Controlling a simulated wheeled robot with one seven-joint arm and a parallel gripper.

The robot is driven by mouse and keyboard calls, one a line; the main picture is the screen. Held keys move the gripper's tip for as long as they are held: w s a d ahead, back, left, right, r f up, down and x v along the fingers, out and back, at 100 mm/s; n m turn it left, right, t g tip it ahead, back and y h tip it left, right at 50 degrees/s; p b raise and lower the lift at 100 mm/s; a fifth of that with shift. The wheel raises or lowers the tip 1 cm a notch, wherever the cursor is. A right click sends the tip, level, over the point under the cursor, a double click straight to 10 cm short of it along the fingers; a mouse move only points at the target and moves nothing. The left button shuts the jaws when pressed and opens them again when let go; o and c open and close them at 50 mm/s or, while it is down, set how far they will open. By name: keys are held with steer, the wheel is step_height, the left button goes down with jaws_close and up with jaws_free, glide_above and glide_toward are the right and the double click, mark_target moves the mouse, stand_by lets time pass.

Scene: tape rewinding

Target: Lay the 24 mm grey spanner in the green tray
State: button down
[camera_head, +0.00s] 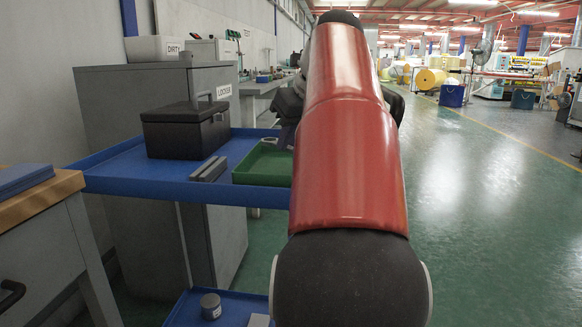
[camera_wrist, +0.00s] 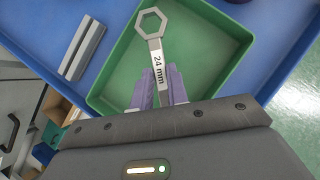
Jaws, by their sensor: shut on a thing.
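The grey spanner (camera_wrist: 153,27) carries a "24 mm" label and has a ring end that points away from my gripper in the wrist view. My gripper (camera_wrist: 160,90) has purple fingers shut on the spanner's handle. The spanner shows over the green tray (camera_wrist: 202,88); I cannot tell whether it touches the tray floor. The green tray also shows in the head view (camera_head: 262,165), on the blue trolley top, partly hidden by my red arm. My arm hides the gripper and spanner in the head view.
The blue trolley top (camera_head: 120,180) also holds a black toolbox (camera_head: 185,130) and grey bars (camera_head: 208,169), left of the tray. A grey cabinet (camera_head: 100,100) stands behind. A wooden-topped bench (camera_head: 60,188) is at the left. The floor at the right is open.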

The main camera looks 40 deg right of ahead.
steer(key=shift+f+b, duration=0.75)
steer(key=shift+f, duration=1.2)
steer(key=shift+f, duration=0.2)
steer(key=c, duration=1.4)
jaws_free()
steer(key=shift+o, duration=0.2)
steer(key=p+v, duration=0.4)
steer(key=v, duration=0.8)
steer(key=shift+r, duration=0.25)
